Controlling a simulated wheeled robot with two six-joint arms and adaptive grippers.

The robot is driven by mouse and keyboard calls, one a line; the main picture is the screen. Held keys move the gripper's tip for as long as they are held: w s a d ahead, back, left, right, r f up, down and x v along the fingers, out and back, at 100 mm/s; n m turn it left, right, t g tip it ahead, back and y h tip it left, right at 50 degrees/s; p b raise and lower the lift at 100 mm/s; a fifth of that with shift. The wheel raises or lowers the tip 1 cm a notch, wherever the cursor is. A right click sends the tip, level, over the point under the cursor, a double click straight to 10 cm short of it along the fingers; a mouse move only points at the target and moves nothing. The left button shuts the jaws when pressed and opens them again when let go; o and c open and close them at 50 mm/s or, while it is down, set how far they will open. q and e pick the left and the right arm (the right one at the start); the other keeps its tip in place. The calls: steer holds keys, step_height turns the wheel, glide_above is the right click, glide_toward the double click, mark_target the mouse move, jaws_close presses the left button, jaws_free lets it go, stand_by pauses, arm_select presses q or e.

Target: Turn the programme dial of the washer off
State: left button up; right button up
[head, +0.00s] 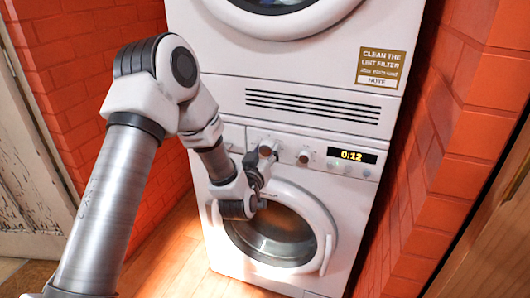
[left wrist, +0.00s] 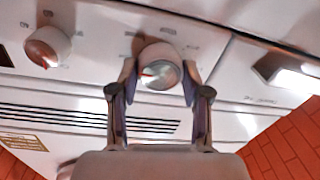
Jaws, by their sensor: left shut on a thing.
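The washer (head: 219,229) is the lower white machine of a stack. Its control panel carries a round dial (head: 266,149) at the left and a second knob (head: 303,156) to the right of it. My left gripper (head: 261,161) is at the left dial. In the left wrist view its two fingers (left wrist: 159,85) are shut on the sides of that dial (left wrist: 160,62), which has a white body and a shiny face with a reddish mark. The second knob (left wrist: 47,47) stands free there. I cannot read the dial's setting. My right gripper is not in view.
A lit display (head: 352,155) reads 0:12. Small buttons are near it. The round door (head: 322,218) is below the panel, partly behind my left arm. The dryer (head: 224,92) sits above. Brick walls (head: 445,170) stand close on both sides.

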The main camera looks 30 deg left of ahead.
arm_select(q)
steer(key=shift+n, duration=0.3)
steer(key=n+b, duration=0.1)
steer(key=n, duration=0.2)
steer(key=n+b, duration=0.1)
steer(key=n, duration=0.3)
steer(key=shift+a+n, duration=0.1)
steer(key=shift+n, duration=0.3)
steer(key=n+b, duration=0.2)
steer(key=n, duration=0.2)
steer(key=shift+h, duration=0.3)
steer(key=n+b, duration=0.2)
steer(key=n, duration=0.2)
steer(key=shift+a+n+g, duration=0.1)
steer(key=shift+n+g, duration=0.2)
steer(key=shift+n, duration=0.1)
steer(key=shift+h, duration=0.4)
steer(key=o, duration=1.2)
steer(key=shift+c, duration=0.2)
